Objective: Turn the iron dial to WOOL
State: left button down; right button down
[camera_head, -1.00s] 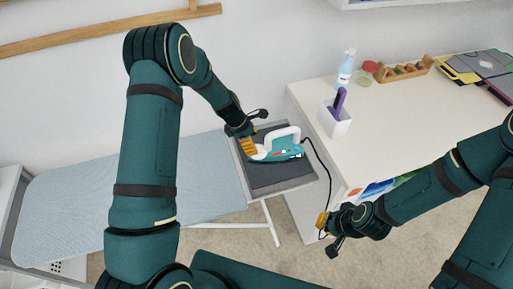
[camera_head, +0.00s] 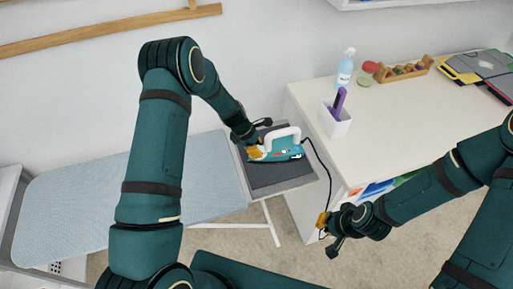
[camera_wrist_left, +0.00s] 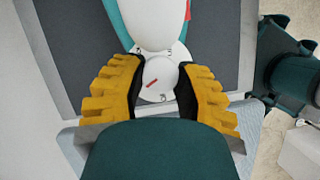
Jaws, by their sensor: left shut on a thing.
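The teal and white iron (camera_head: 289,153) lies on the dark grey rest at the right end of the ironing board (camera_head: 130,195). In the left wrist view its round white dial (camera_wrist_left: 161,72) sits behind the white handle and carries a slanted red mark. Small symbols show around the dial; I cannot read a WOOL label. My left gripper (camera_head: 257,153) is at the iron's left end. Its yellow fingers (camera_wrist_left: 160,80) are shut on the dial from both sides. My right gripper (camera_head: 323,226) hangs away from the iron, by the white desk's front; its opening is unclear.
The white desk (camera_head: 400,120) stands right of the iron, with a purple-handled item in a white holder (camera_head: 336,122), a bottle (camera_head: 345,67) and a wooden tray (camera_head: 404,71). A black cord (camera_head: 322,163) runs from the iron down past the desk edge.

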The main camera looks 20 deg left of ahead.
pick_arm(q)
jog(key=m+g+b, duration=0.1)
jog(key=m, duration=0.2)
jog(key=c, duration=0.6)
grip_release()
jog(key=shift+w, duration=0.1)
jog(key=shift+r, duration=0.1)
jog(key=v, duration=1.1)
jog(key=shift+a+r, duration=0.25)
jog(key=shift+r, duration=0.1)
jog(key=shift+w, duration=0.1)
